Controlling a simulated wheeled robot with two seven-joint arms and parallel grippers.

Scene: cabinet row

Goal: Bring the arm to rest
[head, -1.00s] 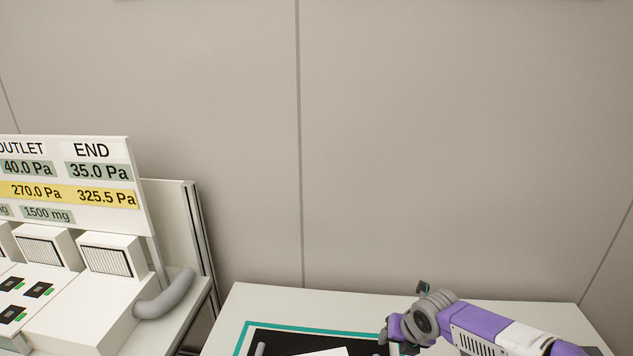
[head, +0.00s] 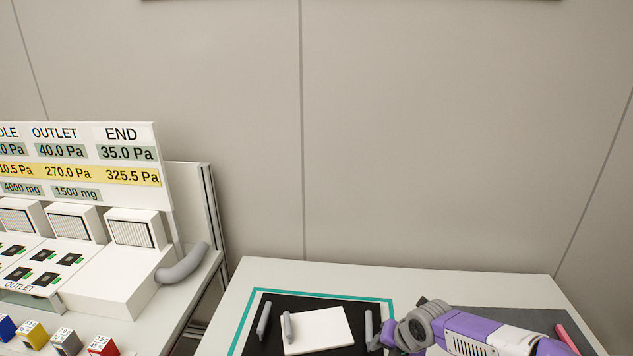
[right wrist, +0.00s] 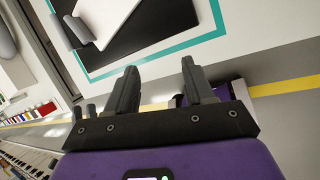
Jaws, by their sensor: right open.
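My right arm, purple and white with grey joints, comes in from the lower right in the head view. My left gripper is not in view.
A white block (head: 325,330) and several grey cylinders lie on the mat. Left stands a bench with a readout panel (head: 110,165), a grey curved pipe (head: 182,264) and coloured cubes (head: 102,346). A dark grey pad (head: 500,320) and a pink item (head: 566,338) are at right.

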